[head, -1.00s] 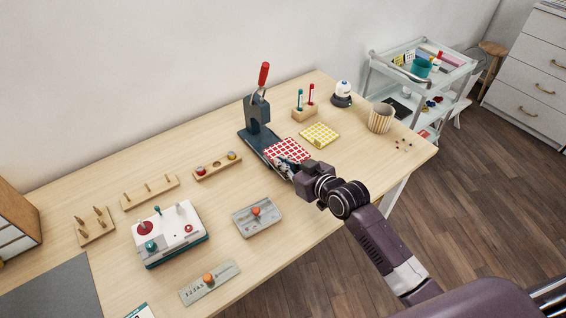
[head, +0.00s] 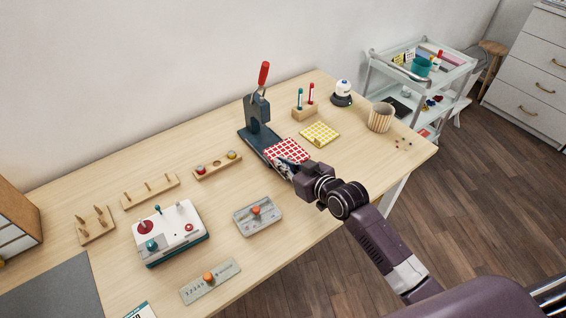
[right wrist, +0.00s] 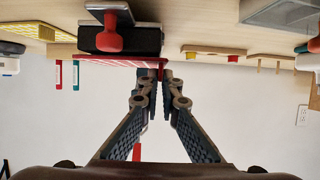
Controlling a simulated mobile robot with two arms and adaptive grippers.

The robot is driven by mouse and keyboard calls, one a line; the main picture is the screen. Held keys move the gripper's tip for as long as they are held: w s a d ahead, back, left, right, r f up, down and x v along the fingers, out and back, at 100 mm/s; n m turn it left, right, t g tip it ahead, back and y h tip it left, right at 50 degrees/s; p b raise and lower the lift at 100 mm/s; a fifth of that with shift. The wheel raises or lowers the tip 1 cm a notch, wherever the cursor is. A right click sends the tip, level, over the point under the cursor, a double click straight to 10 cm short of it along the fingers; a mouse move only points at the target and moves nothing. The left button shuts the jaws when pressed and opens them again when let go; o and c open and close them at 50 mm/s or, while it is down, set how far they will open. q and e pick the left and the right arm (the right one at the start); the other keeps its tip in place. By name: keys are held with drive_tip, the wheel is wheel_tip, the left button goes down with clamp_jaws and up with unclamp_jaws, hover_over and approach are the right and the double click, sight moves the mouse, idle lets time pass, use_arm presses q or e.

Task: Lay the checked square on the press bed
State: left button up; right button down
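The red-and-white checked square (head: 288,151) lies flat over the front of the dark press (head: 257,112). In the right wrist view the square shows nearly edge-on as a thin red and white band (right wrist: 112,63). My right gripper (head: 286,171) is at its near edge. In the wrist view the fingertips (right wrist: 161,76) are close together on the square's red corner. The press bed is mostly hidden under the square. The press's red lever (head: 264,74) stands up. My left gripper is in neither view.
A yellow checked square (head: 320,134) lies right of the press, near a wooden pen block (head: 305,113) and a striped cup (head: 381,117). Bare table lies between the fixture and the wooden rail (head: 217,166).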

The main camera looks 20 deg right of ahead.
idle(0.4)
drive_tip(key=c, duration=2.1)
unclamp_jaws()
drive_tip(key=shift+f, duration=0.1)
drive_tip(key=v, duration=1.2)
drive_tip(key=shift+s+f, duration=0.1)
